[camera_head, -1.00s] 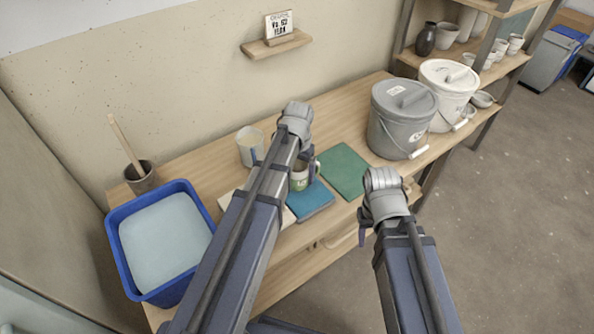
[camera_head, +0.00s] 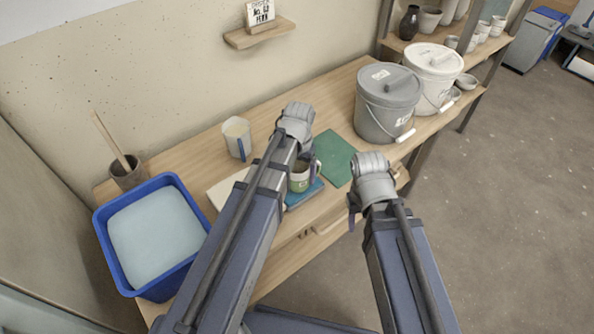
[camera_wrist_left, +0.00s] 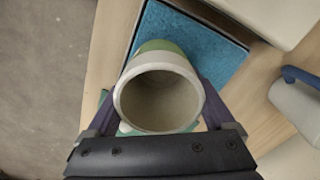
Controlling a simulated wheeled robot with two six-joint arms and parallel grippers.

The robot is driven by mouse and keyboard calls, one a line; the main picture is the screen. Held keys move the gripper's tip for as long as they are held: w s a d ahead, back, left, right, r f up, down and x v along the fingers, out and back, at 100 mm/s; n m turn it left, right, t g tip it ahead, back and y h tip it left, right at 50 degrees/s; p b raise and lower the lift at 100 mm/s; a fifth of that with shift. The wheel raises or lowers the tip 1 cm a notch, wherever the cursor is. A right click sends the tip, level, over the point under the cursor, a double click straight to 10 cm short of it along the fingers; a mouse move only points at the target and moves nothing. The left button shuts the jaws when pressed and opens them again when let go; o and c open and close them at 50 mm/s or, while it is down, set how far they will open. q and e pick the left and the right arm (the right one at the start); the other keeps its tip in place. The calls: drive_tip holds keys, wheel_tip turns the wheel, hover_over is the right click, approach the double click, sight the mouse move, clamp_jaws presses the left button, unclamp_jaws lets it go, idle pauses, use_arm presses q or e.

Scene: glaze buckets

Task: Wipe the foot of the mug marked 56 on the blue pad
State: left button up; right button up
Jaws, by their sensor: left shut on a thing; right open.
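My left gripper (camera_head: 304,160) is shut on a white and green mug (camera_head: 299,183). In the left wrist view the mug (camera_wrist_left: 160,98) sits between the two fingers with its open mouth towards the camera and its foot hidden. The blue pad (camera_head: 313,191) lies on the bench under the mug, partly covered by it; it also shows in the left wrist view (camera_wrist_left: 190,38). I cannot tell whether the foot touches the pad. The mark on the mug is too small to read. My right gripper (camera_head: 353,207) is open and empty, off the front edge of the bench.
A green mat (camera_head: 336,157) lies right of the blue pad, a pale slab (camera_head: 224,190) left. A white mug with blue (camera_head: 237,138) stands behind. A blue basin (camera_head: 107,244) and a pot with a stick (camera_head: 128,173) are left; grey (camera_head: 385,105) and white (camera_head: 433,75) buckets right.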

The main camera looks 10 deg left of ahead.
use_arm(q)
wheel_tip(320, 180, up, 7)
drive_tip(key=p, duration=0.7)
